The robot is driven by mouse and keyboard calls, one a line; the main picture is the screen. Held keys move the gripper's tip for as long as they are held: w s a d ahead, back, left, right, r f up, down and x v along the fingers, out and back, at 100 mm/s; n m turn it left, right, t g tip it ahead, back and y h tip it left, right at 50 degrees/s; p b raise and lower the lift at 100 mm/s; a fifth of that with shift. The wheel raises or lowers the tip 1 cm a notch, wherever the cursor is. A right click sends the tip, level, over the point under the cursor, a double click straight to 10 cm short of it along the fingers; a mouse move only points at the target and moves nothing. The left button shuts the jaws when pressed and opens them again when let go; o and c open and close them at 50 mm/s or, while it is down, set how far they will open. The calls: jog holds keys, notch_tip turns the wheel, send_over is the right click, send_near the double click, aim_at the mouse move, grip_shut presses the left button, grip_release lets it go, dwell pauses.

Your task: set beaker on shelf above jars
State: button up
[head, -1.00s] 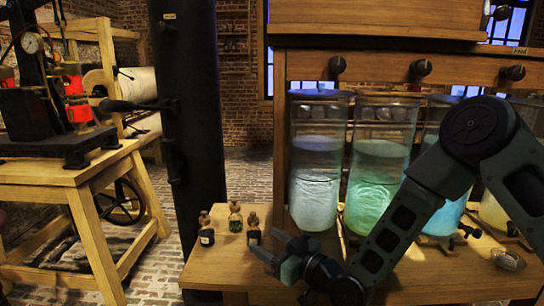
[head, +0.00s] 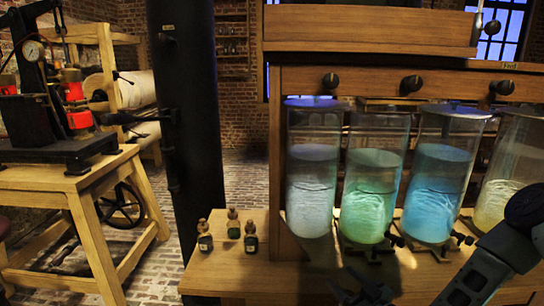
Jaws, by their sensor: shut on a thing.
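A row of tall glass jars stands on the wooden bench (head: 225,277): a clear-white one (head: 312,195), a green one (head: 370,195), a blue one (head: 437,190) and a yellow one (head: 500,185) cut by the right edge. A wooden shelf (head: 400,57) runs above the jars. My gripper (head: 362,288) is low in the picture, dark and partly cut off by the bottom edge, in front of the green jar. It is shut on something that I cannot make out. I cannot pick out the beaker in this view.
Three small corked bottles (head: 233,224) stand at the bench's left end. Black knobs (head: 411,84) stick out of the beam below the shelf. A wooden box front (head: 365,28) rises above the shelf. A black column (head: 187,120) and a wooden press stand (head: 85,200) are at left.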

jog(key=s+d+m+t+h+p, duration=0.1)
jog(key=s+d+m+h+p, duration=0.1)
jog(key=d, duration=0.5)
jog(key=s+d+m+t+h+p, duration=0.1)
jog(key=s+d+m+h+p, duration=0.1)
jog(key=s+d+m+h, duration=0.2)
jog(key=shift+s+d+f+h, duration=0.45)
jog(key=shift+s+d+h, duration=1.05)
jog(key=shift+s, duration=0.15)
jog(key=shift+a, duration=0.15)
